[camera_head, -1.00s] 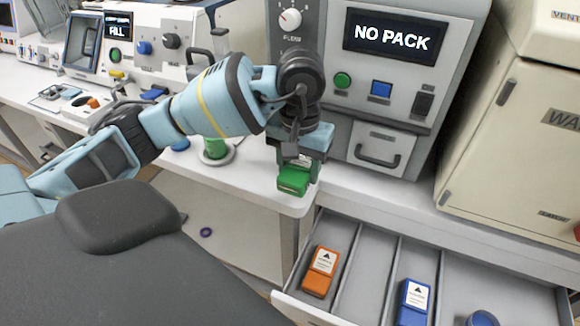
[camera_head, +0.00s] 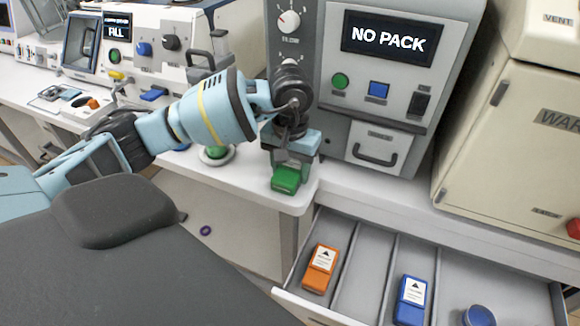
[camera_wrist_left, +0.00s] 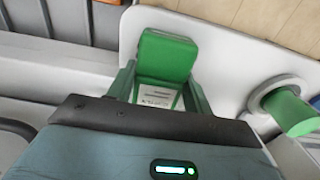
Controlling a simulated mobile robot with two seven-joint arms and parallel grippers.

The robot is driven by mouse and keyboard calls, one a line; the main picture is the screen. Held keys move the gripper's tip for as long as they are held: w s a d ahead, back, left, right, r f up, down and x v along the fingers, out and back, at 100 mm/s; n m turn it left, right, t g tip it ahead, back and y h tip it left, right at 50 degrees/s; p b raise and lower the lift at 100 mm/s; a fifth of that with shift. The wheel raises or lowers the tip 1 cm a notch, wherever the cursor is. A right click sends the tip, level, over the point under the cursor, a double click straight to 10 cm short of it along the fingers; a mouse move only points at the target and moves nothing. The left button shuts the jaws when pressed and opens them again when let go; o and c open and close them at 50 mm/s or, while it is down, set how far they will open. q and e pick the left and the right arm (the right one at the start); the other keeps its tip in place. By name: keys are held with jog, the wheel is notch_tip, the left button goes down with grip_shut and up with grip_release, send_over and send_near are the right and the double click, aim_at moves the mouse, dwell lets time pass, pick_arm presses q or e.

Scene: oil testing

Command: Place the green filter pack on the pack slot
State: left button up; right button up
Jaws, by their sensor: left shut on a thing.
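My left gripper (camera_head: 290,165) points down in front of the grey machine and is shut on the green filter pack (camera_head: 286,180). The pack hangs at the front edge of the white counter; I cannot tell whether it touches it. In the left wrist view the pack (camera_wrist_left: 166,56) sits between the green fingers, its white label partly hidden by the gripper body. The machine's screen (camera_head: 390,38) reads "NO PACK". I cannot make out the pack slot for certain; the arm covers part of the machine's left front. My right gripper is not in view.
An open drawer (camera_head: 362,272) below holds an orange pack (camera_head: 320,268), a blue pack (camera_head: 411,300) and a round blue item (camera_head: 480,316). A green cylinder on a round base (camera_head: 216,153) stands left of the gripper. A beige cabinet (camera_head: 510,140) stands right.

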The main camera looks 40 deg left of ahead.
aim_at(290, 168)
pick_arm(q)
jog(key=shift+f, duration=0.15)
jog(key=o, duration=1.1)
jog(key=shift+o, duration=0.2)
notch_tip(290, 168, up, 12)
jog(key=shift+r, duration=0.2)
